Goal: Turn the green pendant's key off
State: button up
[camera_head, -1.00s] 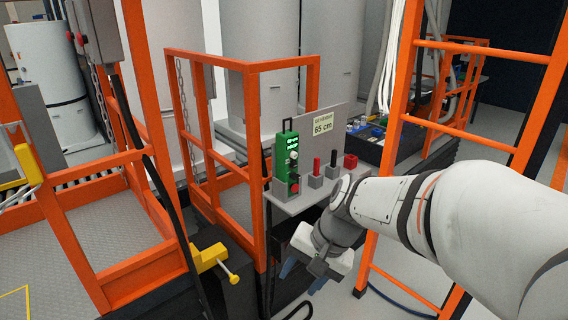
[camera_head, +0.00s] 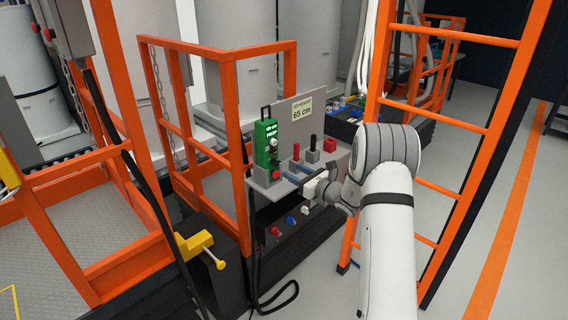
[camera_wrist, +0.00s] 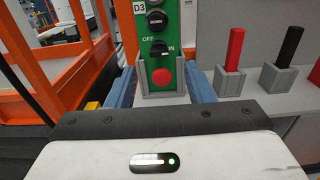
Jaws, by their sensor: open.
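The green pendant (camera_head: 266,143) stands upright in a grey holder (camera_wrist: 148,88) on the small shelf, its lit display facing me in the head view. In the wrist view, its green face (camera_wrist: 138,30) shows a black key switch (camera_wrist: 159,49) beside the OFF and ON labels, above a red button (camera_wrist: 162,77). I cannot tell for sure which label the key points to. My gripper (camera_head: 293,173) is open, pointing at the pendant's lower part. In the wrist view, its blue fingers (camera_wrist: 162,90) lie to the left and right of the holder, with nothing held.
Red and black handles in grey sockets (camera_wrist: 230,82) stand close to the right of the pendant. A "65 cm" sign (camera_head: 303,110) rises behind them. An orange railing (camera_head: 240,130) stands close on the left, and an orange ladder (camera_head: 455,130) on the right.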

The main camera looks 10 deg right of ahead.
aim_at(279, 163)
jog(key=p+x, duration=0.1)
jog(key=x, duration=0.6)
jog(key=shift+w+a+p, duration=0.2)
jog(key=shift+p, duration=0.1)
jog(key=shift+c, duration=0.6)
